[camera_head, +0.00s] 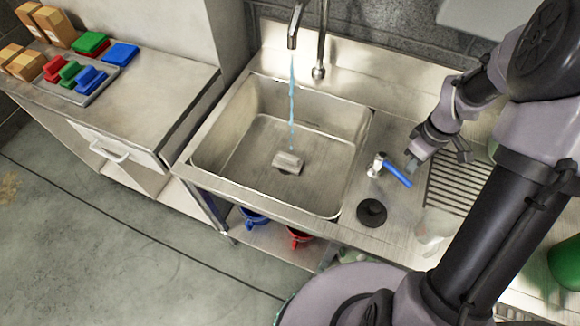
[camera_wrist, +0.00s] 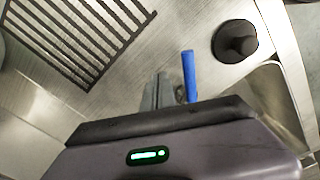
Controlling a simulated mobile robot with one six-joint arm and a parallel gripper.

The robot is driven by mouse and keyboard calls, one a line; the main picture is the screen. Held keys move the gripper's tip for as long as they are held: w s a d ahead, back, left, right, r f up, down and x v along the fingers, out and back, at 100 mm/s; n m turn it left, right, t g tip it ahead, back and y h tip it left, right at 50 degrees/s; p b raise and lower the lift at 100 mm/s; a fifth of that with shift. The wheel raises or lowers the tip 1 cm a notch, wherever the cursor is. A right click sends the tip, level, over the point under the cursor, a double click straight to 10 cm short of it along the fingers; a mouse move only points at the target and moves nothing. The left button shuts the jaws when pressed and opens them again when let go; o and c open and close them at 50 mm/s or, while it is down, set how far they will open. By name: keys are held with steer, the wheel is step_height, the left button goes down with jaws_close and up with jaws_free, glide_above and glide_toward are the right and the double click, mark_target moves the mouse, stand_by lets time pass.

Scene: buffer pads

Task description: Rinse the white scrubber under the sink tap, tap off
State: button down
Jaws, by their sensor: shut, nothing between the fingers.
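The scrubber (camera_head: 288,162), a pale whitish-grey block, lies on the floor of the steel sink basin (camera_head: 240,140). The tap (camera_head: 293,38) is running; a blue stream of water (camera_head: 291,100) falls from it to the scrubber or right beside it. The blue tap lever (camera_head: 397,174) sits on a metal base on the counter right of the basin. My gripper (camera_head: 414,160) is shut and empty next to the lever. In the wrist view the fingers (camera_wrist: 158,92) stand just left of the blue lever (camera_wrist: 189,74); I cannot tell whether they touch it.
A black plug-like disc (camera_head: 371,212) lies on the counter by the basin's right edge. A ribbed drainboard (camera_head: 450,190) and a clear glass (camera_head: 433,228) are further right. Coloured blocks on a tray (camera_head: 82,90) and cardboard boxes (camera_head: 52,26) stand on the left cabinet.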

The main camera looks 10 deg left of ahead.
mark_target(404, 179)
steer(key=shift+r, duration=0.1)
steer(key=shift+s+a, duration=0.25)
steer(key=shift+s, duration=0.35)
steer(key=shift+s+a, duration=0.25)
steer(key=shift+s, duration=0.3)
steer(key=shift+s+a+b, duration=0.4)
steer(key=shift+s+a, duration=0.4)
steer(key=shift+s, duration=0.1)
steer(key=shift+s+a, duration=0.65)
steer(key=shift+a, duration=0.4)
